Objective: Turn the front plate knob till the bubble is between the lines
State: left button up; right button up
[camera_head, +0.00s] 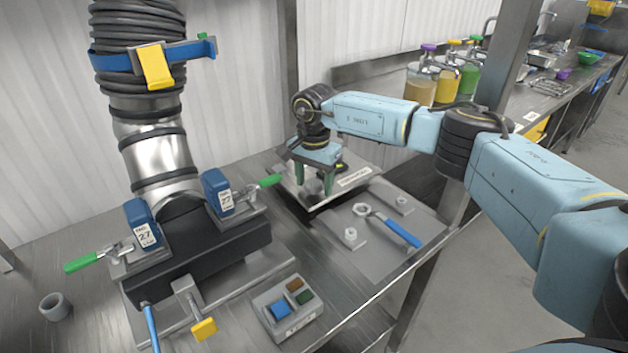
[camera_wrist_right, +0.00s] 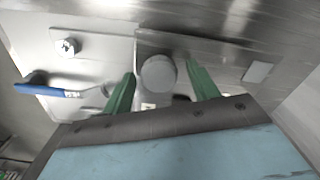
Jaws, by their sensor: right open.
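My right gripper (camera_head: 314,180) reaches down over a metal plate (camera_head: 352,184) at the back of the bench, its two green fingers pointing down. In the right wrist view the right gripper (camera_wrist_right: 160,88) is open, with one finger on each side of a round grey knob (camera_wrist_right: 158,73). Small gaps show between the knob and the fingers, so it does not look clamped. The knob also shows between the fingers in the head view (camera_head: 314,187). A small yellow-green part (camera_head: 340,166) sits just behind the gripper. I cannot make out a bubble or lines. My left gripper is not in view.
A blue-handled wrench (camera_head: 400,232) lies on a grey plate (camera_head: 375,258) in front, between bolts. A large hose fitting with green-handled clamps (camera_head: 200,250) stands on the left. Bottles (camera_head: 445,80) stand behind.

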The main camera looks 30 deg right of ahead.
aim_at(314, 182)
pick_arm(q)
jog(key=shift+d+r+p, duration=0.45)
pick_arm(e)
notch_tip(314, 182, up, 13)
jog(key=shift+r, duration=0.2)
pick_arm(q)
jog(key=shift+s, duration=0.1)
